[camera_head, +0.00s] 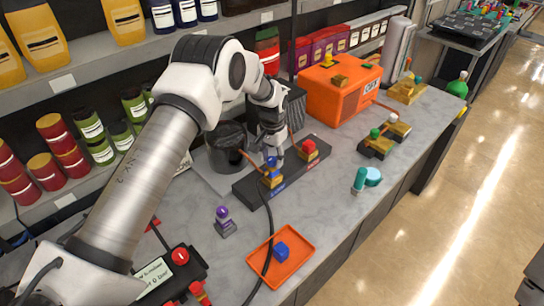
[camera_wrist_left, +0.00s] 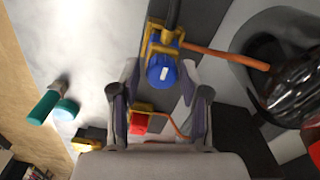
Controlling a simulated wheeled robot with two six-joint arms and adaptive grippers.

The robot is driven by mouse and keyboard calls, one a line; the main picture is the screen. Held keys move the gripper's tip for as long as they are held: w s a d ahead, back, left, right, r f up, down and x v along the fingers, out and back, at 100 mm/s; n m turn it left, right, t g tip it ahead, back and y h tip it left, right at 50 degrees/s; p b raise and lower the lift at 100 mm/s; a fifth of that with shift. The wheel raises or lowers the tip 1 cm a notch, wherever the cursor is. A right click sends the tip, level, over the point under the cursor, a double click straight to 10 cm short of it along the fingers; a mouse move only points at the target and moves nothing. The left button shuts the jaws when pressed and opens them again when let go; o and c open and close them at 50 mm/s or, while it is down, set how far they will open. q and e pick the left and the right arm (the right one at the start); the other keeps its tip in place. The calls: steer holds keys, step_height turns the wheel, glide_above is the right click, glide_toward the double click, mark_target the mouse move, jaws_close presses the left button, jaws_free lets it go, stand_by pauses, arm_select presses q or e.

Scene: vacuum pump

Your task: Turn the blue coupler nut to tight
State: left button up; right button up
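The blue coupler nut (camera_head: 271,162) sits on a brass fitting at the near end of a black bar (camera_head: 310,172) on the counter. In the left wrist view the blue nut (camera_wrist_left: 162,73) shows a white mark on its face. My left gripper (camera_head: 274,150) is just above the blue nut. In the left wrist view its fingers (camera_wrist_left: 161,80) are spread, with the nut between or just beyond their tips; contact cannot be told. A red coupler nut (camera_head: 309,147) sits farther along the bar. My right gripper is not in view.
A dark round vessel (camera_head: 226,147) stands close beside the bar, with an orange hose nearby. An orange machine (camera_head: 340,92) stands behind. A purple-topped piece (camera_head: 223,219) and a teal piece (camera_head: 359,181) stand on the counter.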

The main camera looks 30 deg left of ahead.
arm_select(q)
jaws_close()
steer(key=shift+a, duration=0.1)
